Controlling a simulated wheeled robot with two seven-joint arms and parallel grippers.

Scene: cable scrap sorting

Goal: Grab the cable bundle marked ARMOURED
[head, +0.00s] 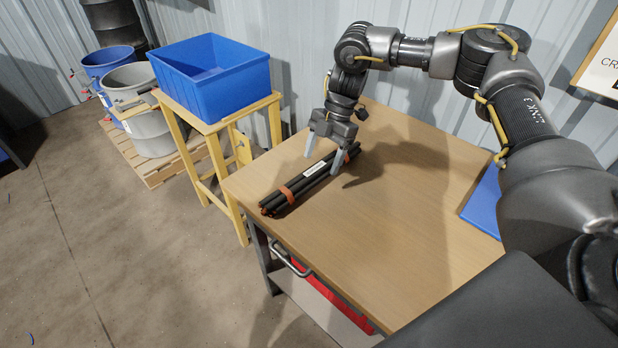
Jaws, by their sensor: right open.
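A bundle of black cables (276,204) lies on the wooden table near its left edge. Orange-red ties bind it near both ends, and a white label sits at its middle; the lettering is too small to read. My right gripper (322,163) points down over the bundle, its open fingers on either side of it near the label. I cannot tell whether the fingers touch it. My left gripper is not in view.
A blue bin (213,80) stands on a yellow wooden stand (215,124) left of the table. Blue and grey drums (140,133) stand on a pallet behind it. A blue flat item (484,205) lies at the table's right. The table's middle (400,220) is clear.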

